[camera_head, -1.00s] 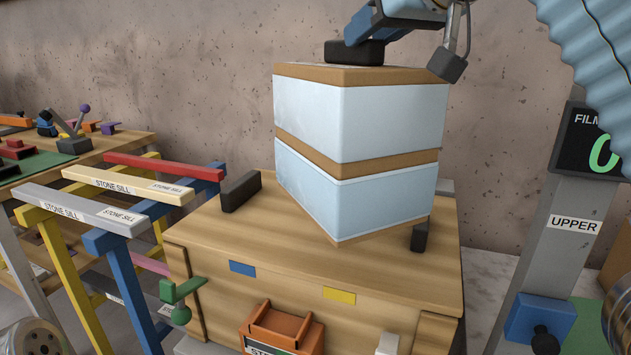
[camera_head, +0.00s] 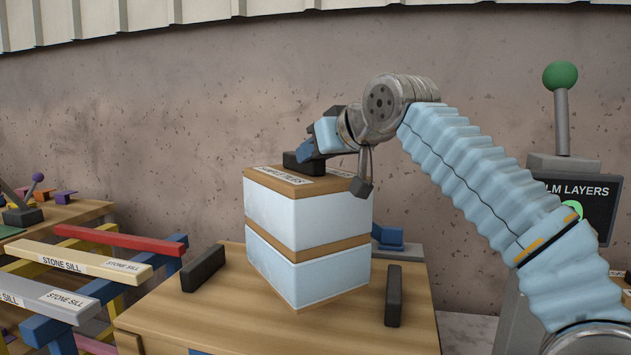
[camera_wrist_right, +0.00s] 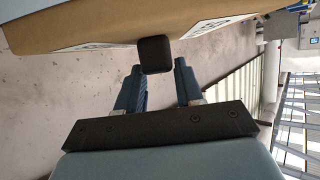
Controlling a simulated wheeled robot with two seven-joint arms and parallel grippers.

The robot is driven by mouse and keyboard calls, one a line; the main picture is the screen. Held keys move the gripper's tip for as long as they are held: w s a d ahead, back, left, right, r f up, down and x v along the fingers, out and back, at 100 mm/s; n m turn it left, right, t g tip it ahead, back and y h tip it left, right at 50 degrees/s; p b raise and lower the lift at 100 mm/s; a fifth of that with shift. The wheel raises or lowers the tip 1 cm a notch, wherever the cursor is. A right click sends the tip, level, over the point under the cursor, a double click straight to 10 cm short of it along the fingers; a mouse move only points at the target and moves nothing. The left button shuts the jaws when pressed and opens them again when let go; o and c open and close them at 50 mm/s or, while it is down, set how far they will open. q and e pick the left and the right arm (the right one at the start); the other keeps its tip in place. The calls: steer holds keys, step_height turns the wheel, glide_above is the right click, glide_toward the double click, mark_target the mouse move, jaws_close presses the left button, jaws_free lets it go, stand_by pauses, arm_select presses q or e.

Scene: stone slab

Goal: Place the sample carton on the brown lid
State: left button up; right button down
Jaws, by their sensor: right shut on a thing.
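The sample carton (camera_head: 309,219) is the upper pale box, with a brown top and a white label. It sits directly above a similar pale lower box (camera_head: 313,275). The brown lid (camera_head: 321,246) shows as a band between them. I see no clear gap, but cannot tell whether the full weight rests there. My right gripper (camera_head: 309,150) is shut on a black handle (camera_head: 301,163) on the carton's top. The handle's end (camera_wrist_right: 154,54) shows between the fingers in the right wrist view, below the carton's edge (camera_wrist_right: 100,30). My left gripper is out of view.
The boxes stand on a wooden bench (camera_head: 240,317) between black stops at left (camera_head: 203,268) and right (camera_head: 392,295). Coloured sill bars (camera_head: 85,262) lie to the left. A display post with a green-knobbed lever (camera_head: 561,90) stands at right. A blue block (camera_head: 387,236) is behind.

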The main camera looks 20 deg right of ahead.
steer(key=shift+w+d+f, duration=0.15)
steer(key=shift+w+f, duration=0.6)
steer(key=shift+f, duration=0.15)
steer(key=f, duration=0.2)
steer(key=shift+w+d+f, duration=0.1)
steer(key=shift+w+f, duration=0.2)
steer(key=shift+f, duration=0.6)
steer(key=c, duration=0.8)
jaws_free()
steer(key=shift+f, duration=0.15)
steer(key=shift+o, duration=0.4)
steer(key=shift+s, duration=0.1)
steer(key=b, duration=0.1)
glide_toward(324, 176)
steer(key=shift+w+f, duration=0.15)
steer(key=shift+w, duration=0.35)
